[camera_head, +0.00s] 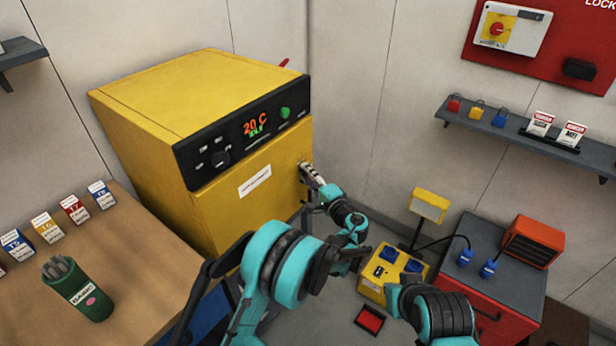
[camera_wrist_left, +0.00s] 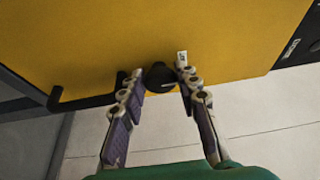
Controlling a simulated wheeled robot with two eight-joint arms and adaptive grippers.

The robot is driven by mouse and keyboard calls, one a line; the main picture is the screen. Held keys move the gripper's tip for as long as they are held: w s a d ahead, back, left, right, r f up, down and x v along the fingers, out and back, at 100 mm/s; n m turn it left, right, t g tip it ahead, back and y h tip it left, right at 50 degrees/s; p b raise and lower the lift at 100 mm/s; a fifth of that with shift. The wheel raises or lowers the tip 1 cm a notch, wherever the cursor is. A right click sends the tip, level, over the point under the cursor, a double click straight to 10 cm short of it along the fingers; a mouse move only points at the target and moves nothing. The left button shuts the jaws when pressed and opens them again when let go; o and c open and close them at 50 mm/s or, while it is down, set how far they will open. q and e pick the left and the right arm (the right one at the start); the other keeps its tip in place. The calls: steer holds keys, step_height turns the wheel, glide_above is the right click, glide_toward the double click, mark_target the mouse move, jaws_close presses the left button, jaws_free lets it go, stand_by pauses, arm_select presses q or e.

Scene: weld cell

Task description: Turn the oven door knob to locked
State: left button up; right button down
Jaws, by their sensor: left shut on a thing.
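The yellow oven (camera_head: 150,100) stands at the left against the wall, its front door (camera_head: 235,205) closed flush under a black control panel (camera_head: 245,132). The black door knob (camera_wrist_left: 158,76) shows in the left wrist view between the fingertips of my left gripper (camera_wrist_left: 160,82). This gripper is shut on the knob. In the head view my left gripper (camera_head: 310,175) covers the knob at the door's right side. A small white tag (camera_wrist_left: 182,58) is beside the knob, its marking too small to read. My right gripper is not in view.
A black bar handle (camera_wrist_left: 85,103) runs along the door edge near the knob. A wooden bench (camera_head: 135,270) with tagged cards and a green rod holder (camera_head: 78,290) is at left. A yellow power box (camera_head: 375,285) and a red cabinet (camera_head: 500,320) stand at right.

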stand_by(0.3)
arm_select(q)
steer(key=o, duration=1.1)
